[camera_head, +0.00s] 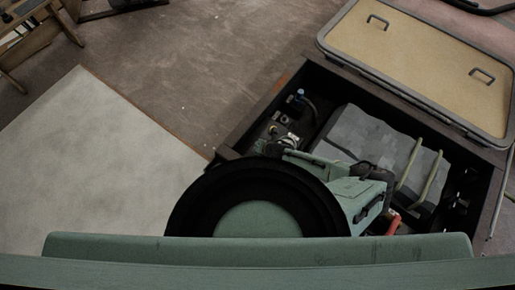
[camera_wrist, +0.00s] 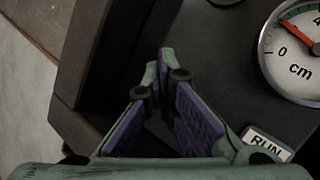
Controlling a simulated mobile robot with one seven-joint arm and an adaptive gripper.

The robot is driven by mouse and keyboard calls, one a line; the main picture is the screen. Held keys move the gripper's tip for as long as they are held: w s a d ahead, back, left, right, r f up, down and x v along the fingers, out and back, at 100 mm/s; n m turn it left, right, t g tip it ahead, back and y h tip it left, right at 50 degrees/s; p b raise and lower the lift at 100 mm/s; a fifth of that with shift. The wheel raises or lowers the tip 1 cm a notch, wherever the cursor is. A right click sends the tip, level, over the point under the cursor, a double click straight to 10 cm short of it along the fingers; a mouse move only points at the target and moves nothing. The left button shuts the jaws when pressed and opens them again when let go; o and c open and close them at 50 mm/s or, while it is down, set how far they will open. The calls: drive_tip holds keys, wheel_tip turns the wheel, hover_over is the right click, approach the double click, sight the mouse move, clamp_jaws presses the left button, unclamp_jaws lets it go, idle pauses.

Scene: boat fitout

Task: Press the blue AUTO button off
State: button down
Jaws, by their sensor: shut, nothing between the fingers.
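My gripper (camera_wrist: 164,62) is shut and empty in the wrist view. Its tips are close together, over the dark housing beside a round white gauge (camera_wrist: 292,52). A white label reading RUN (camera_wrist: 267,145) is partly hidden by the gripper at the lower right. No blue button shows in the wrist view. In the head view a small blue-topped part (camera_head: 300,94) stands in the far left corner of the open dark compartment. I cannot tell whether it is the AUTO button. My arm hides part of the compartment's near left side.
The dark compartment (camera_head: 287,80) has raised walls and holds a large grey block (camera_head: 365,137) with pale green bars. A tan hatch lid (camera_head: 425,58) with two handles lies beyond it. A pale floor panel (camera_head: 95,160) at left is clear.

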drive_tip(key=shift+f, duration=0.35)
drive_tip(key=shift+s, duration=0.2)
drive_tip(key=shift+r, duration=0.2)
drive_tip(key=shift+r+p, duration=0.25)
drive_tip(key=shift+p, duration=0.2)
wheel_tip(320, 180, up, 6)
drive_tip(key=p, duration=0.5)
drive_tip(key=shift+w+f, duration=0.1)
drive_tip(key=shift+f, duration=0.15)
